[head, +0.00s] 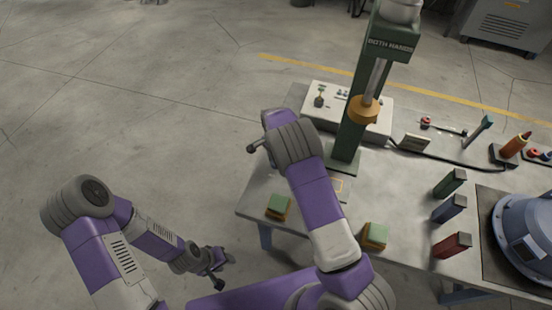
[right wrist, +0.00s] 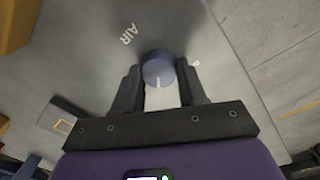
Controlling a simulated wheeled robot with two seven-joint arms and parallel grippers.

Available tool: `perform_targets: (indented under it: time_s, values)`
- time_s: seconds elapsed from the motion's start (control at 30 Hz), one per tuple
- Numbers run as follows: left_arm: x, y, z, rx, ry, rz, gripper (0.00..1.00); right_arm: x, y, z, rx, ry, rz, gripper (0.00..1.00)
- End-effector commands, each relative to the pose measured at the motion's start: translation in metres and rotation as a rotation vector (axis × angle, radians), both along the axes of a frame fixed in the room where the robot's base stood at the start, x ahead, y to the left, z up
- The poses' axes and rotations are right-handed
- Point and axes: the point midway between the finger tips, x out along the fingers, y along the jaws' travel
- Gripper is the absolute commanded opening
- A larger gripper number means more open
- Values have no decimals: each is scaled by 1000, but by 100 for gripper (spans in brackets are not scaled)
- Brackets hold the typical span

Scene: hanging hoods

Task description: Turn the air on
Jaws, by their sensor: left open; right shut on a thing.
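In the right wrist view, a round blue-grey knob (right wrist: 157,66) with a white pointer line sits on a grey surface. The word "AIR" is printed beside it, and a small white mark lies on its other side. My right gripper (right wrist: 160,75) has its dark fingers on either side of the knob and is shut on it. In the head view, my right arm covers the knob, and I cannot make out the right fingers there. My left gripper (head: 217,272) is open and empty, low at the left, away from the table.
The grey table (head: 410,195) carries a green press (head: 358,115) marked "BOTH HANDS". Two green-topped blocks (head: 279,206) (head: 374,234) stand along its front. A white control box (head: 325,103) stands behind; several coloured posts and a blue machine (head: 528,232) are at right. Floor at left is clear.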

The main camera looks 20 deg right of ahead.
Motion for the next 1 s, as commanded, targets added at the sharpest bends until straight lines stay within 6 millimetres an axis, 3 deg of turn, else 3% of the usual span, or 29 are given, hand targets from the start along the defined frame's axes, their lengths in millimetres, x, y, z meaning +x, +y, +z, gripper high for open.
perform_targets:
  time_s: [0.57, 0.6, 0.73, 1.0]
  values:
    - [0, 0, 1, 0, 0, 0, 43, 1, -1, 1, -1, -4, -35, 11]
    - [0, 0, 1, 0, 0, 0, 43, 1, -1, 1, -1, -4, -35, 44]
    - [0, 0, 1, 0, 0, 0, 43, 1, -1, 1, -1, -3, -34, 64]
    - [0, 0, 1, 0, 0, 0, 43, 0, 0, 1, -1, -1, -33, 67]
